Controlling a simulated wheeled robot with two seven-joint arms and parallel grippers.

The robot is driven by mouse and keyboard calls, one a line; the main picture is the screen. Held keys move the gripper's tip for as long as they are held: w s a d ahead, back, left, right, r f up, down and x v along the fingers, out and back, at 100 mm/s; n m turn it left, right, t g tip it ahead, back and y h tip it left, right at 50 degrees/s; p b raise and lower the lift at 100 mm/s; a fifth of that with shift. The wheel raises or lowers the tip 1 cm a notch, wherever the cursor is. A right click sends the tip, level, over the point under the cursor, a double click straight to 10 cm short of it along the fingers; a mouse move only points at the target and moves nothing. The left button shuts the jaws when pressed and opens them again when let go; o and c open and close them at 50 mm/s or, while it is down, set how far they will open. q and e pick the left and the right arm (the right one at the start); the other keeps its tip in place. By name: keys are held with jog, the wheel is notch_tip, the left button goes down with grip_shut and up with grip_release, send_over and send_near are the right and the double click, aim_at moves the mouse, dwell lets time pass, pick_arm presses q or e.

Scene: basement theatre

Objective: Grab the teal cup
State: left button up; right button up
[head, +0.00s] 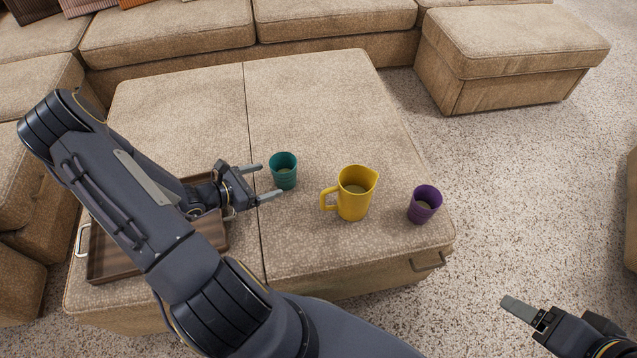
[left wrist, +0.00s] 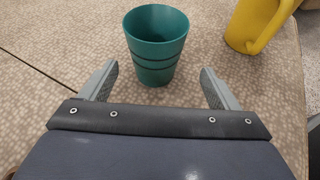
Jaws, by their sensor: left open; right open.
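The teal cup (head: 283,172) stands upright on the beige ottoman (head: 320,100). In the left wrist view the teal cup (left wrist: 156,48) is just beyond the fingertips, centred across the gap between them. My left gripper (head: 266,182) is open and empty, its fingers pointing at the cup from the left. My right gripper (head: 525,312) is at the lower right, over the carpet, away from the cup.
A yellow pitcher (head: 354,196) stands right of the teal cup, its handle facing it. A purple cup (head: 424,205) stands further right near the ottoman's edge. A wooden tray (head: 112,262) lies under my left arm. The ottoman behind the cup is clear.

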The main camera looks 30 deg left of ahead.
aim_at(276, 182)
pick_arm(q)
jog(key=shift+w+a+f+n, duration=0.1)
jog(key=shift+f+n, duration=0.3)
jog(key=shift+f, duration=0.5)
jog(key=shift+w+f, duration=0.25)
jog(key=b+x, duration=0.3)
jog(key=x, duration=0.3)
jog(key=shift+w+f, duration=0.2)
jog(key=shift+w+d, duration=0.25)
jog(key=shift+w, duration=0.1)
jog(key=c, duration=1.1)
jog(key=shift+r, duration=0.1)
